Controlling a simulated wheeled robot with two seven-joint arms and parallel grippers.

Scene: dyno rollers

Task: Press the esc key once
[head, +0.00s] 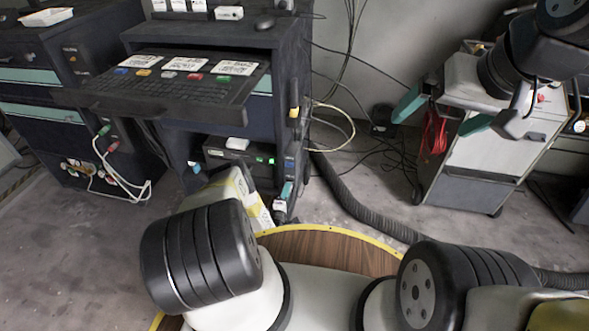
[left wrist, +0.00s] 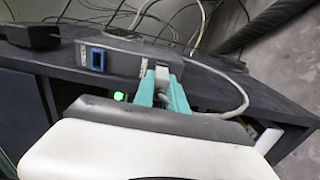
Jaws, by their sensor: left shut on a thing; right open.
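The black keyboard (head: 160,91) lies on a pull-out shelf of the dark cabinet. Blue, yellow, red and green keys show along its far edge; I cannot make out which key is esc. My left gripper (head: 286,189) is low at the cabinet's right side, below and apart from the keyboard. In the left wrist view its teal fingers (left wrist: 163,90) are shut on a small grey-white plug-like piece (left wrist: 162,74) beside a grey port box (left wrist: 118,62). My right gripper (head: 443,114) is open and empty, far right of the keyboard, in front of the grey cart.
White label cards (head: 185,64) lie along the keyboard's back. A computer mouse (head: 264,22) sits on the cabinet top. The grey cart (head: 475,165) stands at right. Loose cables and a thick black hose (head: 358,207) run across the floor.

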